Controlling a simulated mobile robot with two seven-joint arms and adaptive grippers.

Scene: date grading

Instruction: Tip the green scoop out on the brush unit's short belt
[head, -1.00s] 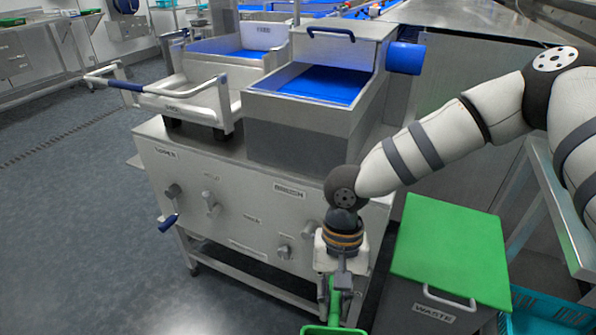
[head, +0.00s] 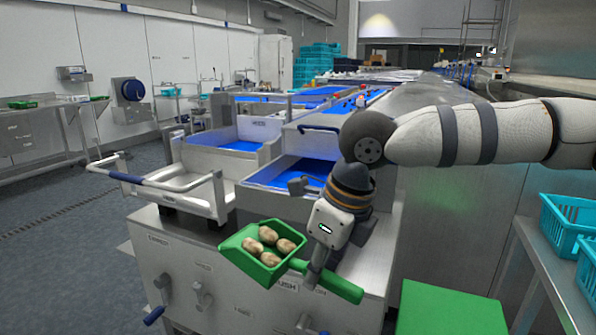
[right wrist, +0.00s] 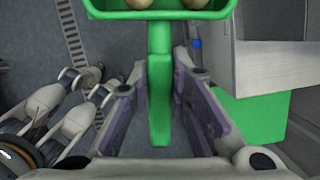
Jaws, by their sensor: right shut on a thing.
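The green scoop (head: 232,249) holds several brownish dates (head: 270,240). My right gripper (head: 312,275) is shut on the scoop's handle (head: 335,282). The scoop is in front of the brush unit's front panel, its pan toward the left. In the right wrist view the handle (right wrist: 160,95) runs between my fingers (right wrist: 160,110), with the pan at the top edge. The brush unit's short blue belt (head: 285,176) lies behind and above the scoop, in a steel trough, partly hidden by my right gripper and wrist. My left gripper is not in view.
A white tray frame with a blue-gripped handle (head: 128,178) stands left of the brush unit. A green-lidded waste bin (head: 450,310) is at the lower right. Turquoise crates (head: 570,218) sit on the right-hand table. A steel panel (head: 435,200) rises right of the unit.

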